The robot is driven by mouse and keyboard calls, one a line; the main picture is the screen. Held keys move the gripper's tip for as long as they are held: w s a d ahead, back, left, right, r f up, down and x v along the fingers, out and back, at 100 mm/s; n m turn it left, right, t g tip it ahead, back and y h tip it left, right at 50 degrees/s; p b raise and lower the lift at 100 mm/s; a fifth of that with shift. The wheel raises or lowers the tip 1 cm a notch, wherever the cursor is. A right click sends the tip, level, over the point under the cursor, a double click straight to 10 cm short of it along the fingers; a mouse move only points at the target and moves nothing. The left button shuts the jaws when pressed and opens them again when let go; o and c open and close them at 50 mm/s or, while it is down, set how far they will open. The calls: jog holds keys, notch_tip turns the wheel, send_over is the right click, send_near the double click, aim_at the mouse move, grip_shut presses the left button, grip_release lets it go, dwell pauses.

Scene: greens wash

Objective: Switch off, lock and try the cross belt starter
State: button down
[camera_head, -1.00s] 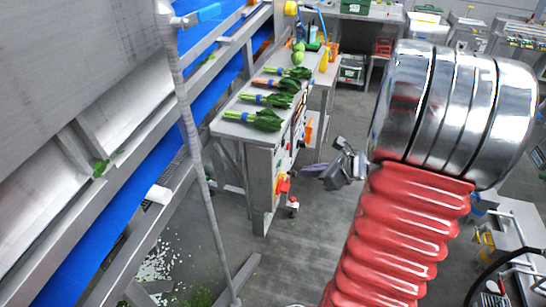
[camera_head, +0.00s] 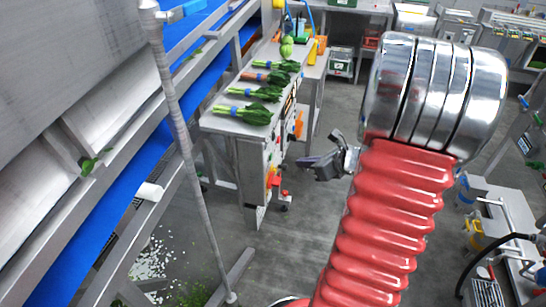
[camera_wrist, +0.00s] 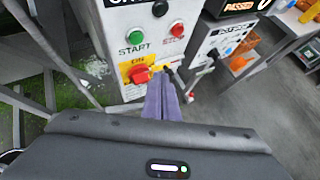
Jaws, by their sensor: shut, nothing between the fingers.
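The starter panel (camera_wrist: 155,12) fills the upper middle of the wrist view. It carries a green START button (camera_wrist: 135,37), a red button (camera_wrist: 177,30) and a red rotary handle (camera_wrist: 139,74) on a yellow plate marked ON. My gripper (camera_wrist: 163,82) has its purple fingers together and empty, just right of the red handle in the picture; I cannot tell whether they touch it. In the head view my gripper (camera_head: 305,162) is to the right of the bench end, where a red and yellow switch (camera_head: 272,177) shows small. The panel's lower part is hidden behind my fingers.
Bunches of greens (camera_head: 243,113) lie on the bench (camera_head: 222,124). A blue belt (camera_head: 110,205) and a slanted post (camera_head: 190,150) are at left. Open floor (camera_head: 310,225) lies below my gripper.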

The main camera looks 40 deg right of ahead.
jog(key=w+a, duration=0.4)
jog(key=w, duration=0.1)
dwell(0.3)
dwell(1.9)
jog(key=shift+w+a, duration=0.2)
jog(key=shift+w+a, duration=0.25)
jog(key=shift+w, duration=0.15)
dwell(1.0)
jog(key=shift+s+d, duration=0.1)
jog(key=shift+s, duration=0.05)
jog(key=shift+s+d, duration=0.45)
jog(key=shift+s, duration=0.1)
dwell(0.5)
jog(key=s+d, duration=0.1)
jog(key=s, duration=0.1)
jog(key=s+d, duration=0.2)
dwell(0.5)
